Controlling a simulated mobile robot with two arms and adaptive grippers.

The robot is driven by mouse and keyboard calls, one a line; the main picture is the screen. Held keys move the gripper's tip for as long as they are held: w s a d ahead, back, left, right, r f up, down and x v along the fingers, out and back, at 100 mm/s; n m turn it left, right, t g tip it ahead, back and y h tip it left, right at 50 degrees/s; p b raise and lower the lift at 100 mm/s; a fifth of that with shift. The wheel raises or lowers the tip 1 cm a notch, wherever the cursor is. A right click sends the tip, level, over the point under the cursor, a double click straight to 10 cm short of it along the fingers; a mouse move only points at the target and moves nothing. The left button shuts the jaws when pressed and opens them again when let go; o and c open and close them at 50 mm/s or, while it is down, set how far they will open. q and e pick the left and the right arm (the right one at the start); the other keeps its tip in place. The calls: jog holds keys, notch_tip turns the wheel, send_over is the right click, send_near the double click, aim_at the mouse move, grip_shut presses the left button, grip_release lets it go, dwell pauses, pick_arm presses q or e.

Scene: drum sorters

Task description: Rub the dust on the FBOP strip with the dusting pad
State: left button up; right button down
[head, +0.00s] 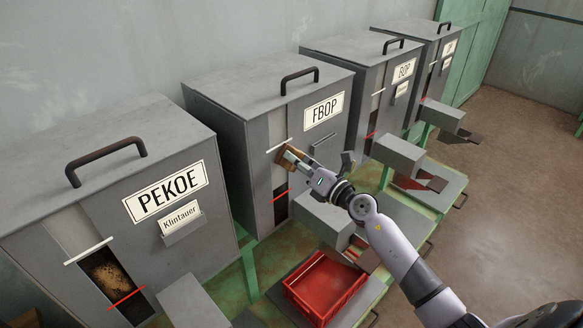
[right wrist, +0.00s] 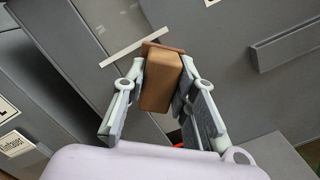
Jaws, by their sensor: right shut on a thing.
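The FBOP box (head: 220,95) stands second from the left, with its name on a white plate (head: 323,110). A lighter upright strip (head: 281,122) runs down its front, with a white mark above and a red mark (head: 281,192) below. My right gripper (head: 292,158) is shut on the dusting pad (head: 282,154), a brown block. The right wrist view shows the pad (right wrist: 160,82) between both fingers, its far end at the box front beside the white mark (right wrist: 136,47). I cannot tell whether it touches the strip, and I cannot make out dust. My left gripper is out of view.
The PEKOE box (head: 110,160) stands left, and the BOP box (head: 385,75) and another box stand right. Grey chutes (head: 400,155) jut out below the fronts. A red crate (head: 325,285) sits under the FBOP chute. Open floor lies to the right.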

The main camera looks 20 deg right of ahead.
jog(key=shift+w+d+r, duration=0.15)
jog(key=shift+d, duration=0.15)
jog(key=shift+v, duration=2.85)
jog(key=shift+d, duration=0.1)
jog(key=v, duration=0.3)
jog(key=shift+r, duration=0.1)
